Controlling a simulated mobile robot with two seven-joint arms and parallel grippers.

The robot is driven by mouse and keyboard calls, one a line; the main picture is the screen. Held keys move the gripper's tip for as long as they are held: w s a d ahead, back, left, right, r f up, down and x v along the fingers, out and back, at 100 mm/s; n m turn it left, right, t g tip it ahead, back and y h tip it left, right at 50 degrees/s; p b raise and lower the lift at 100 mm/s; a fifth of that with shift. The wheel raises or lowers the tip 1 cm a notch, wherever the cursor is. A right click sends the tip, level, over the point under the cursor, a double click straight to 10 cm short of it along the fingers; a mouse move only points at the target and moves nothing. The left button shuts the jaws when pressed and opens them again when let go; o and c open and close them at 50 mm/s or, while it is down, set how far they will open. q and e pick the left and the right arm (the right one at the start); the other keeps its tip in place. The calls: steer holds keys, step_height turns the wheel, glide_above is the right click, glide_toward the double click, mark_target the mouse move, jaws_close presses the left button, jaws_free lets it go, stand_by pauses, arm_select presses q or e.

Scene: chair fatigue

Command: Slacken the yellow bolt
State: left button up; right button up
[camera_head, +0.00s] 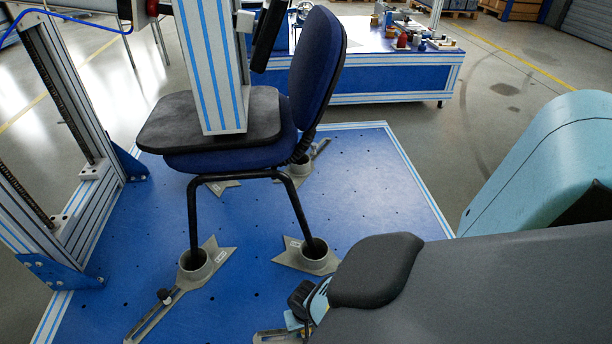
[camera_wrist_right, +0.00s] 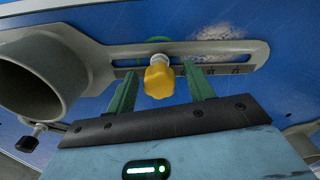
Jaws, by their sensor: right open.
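The yellow bolt (camera_wrist_right: 158,80) shows in the right wrist view, a lobed knob seated at the slot of a grey slotted bracket (camera_wrist_right: 235,52). My right gripper (camera_wrist_right: 160,72) is open, with one green finger on each side of the bolt. A gap shows on both sides of the knob. In the head view the right gripper (camera_head: 308,304) is low near the platform, partly covered by my arm, and the bolt cannot be seen there. The bracket's end (camera_head: 275,337) shows beside it. My left gripper is not in view.
A blue chair (camera_head: 318,70) stands on the blue platform (camera_head: 365,190), its legs in grey cup holders (camera_head: 195,264). A black knob (camera_head: 165,296) sits on another bracket. A striped column (camera_head: 212,65) presses a pad on the seat. A blue workbench (camera_head: 375,70) is behind.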

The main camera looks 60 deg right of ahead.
steer(key=shift+m, duration=0.4)
steer(key=m, duration=0.3)
steer(key=shift+p, duration=0.3)
steer(key=c, duration=0.9)
steer(key=n, duration=0.3)
steer(key=shift+n, duration=0.3)
steer(key=shift+c, duration=0.4)
